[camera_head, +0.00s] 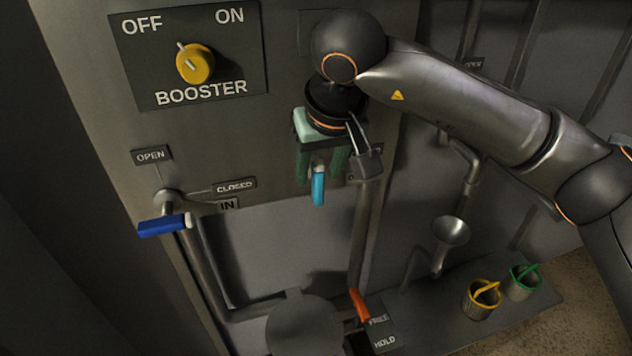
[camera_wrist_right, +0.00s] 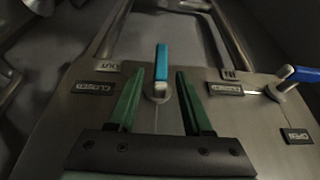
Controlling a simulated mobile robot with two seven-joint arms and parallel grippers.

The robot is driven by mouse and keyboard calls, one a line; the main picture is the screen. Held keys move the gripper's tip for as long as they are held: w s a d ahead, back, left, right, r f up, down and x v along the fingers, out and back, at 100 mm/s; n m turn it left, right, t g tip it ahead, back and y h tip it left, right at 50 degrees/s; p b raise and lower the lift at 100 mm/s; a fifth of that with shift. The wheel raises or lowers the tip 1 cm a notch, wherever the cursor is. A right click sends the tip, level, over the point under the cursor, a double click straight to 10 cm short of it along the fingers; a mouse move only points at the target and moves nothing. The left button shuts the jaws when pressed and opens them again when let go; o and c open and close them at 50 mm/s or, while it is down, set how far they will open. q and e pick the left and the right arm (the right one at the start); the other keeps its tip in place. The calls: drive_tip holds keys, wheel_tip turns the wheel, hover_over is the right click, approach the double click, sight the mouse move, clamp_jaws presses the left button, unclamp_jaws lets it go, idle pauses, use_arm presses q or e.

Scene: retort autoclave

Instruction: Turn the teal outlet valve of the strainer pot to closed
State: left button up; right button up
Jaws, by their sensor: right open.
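The teal outlet valve lever (camera_head: 318,188) hangs down from the panel in the head view. In the right wrist view the teal lever (camera_wrist_right: 161,64) points up the picture from its pale hub. My right gripper (camera_head: 321,176) is open, with its green fingers around the lever. In the right wrist view my right gripper (camera_wrist_right: 158,75) has one finger on each side of the lever, with a gap on both sides. A CLOSED label (camera_wrist_right: 95,90) lies left of the lever in that view. The outlet's OPEN label cannot be made out. My left gripper is not in view.
The blue inlet valve lever (camera_head: 163,226) is at the left, and it shows in the right wrist view (camera_wrist_right: 302,74). A yellow booster knob (camera_head: 195,63) is above.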

sight(316, 182)
drive_tip(key=shift+x, duration=2)
drive_tip(key=shift+c, duration=0.3)
clamp_jaws()
